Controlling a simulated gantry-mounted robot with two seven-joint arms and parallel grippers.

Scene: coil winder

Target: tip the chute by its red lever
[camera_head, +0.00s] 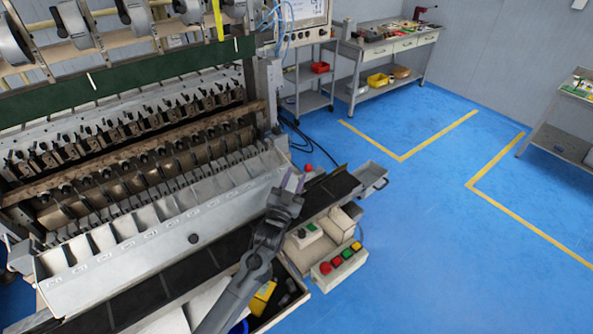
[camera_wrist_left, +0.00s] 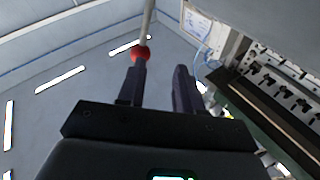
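The chute (camera_head: 130,243) is a long grey tray with dividers along the front of the coil winder. The lever's red ball knob (camera_head: 308,168) is just beyond the chute's right end, above the dark belt. In the left wrist view the red knob (camera_wrist_left: 140,53), on a pale rod, appears at the tip of the left finger, not centred between the fingers. The left gripper (camera_wrist_left: 158,75) is open, with nothing between its fingers. Contact with the knob cannot be told. My right gripper is in neither view.
A dark conveyor belt (camera_head: 170,285) runs below the chute. A control box with coloured buttons (camera_head: 338,266) stands right of my left arm. A grey bin (camera_head: 372,178) sits at the belt's far end. Workbenches stand at the back; the blue floor at right is clear.

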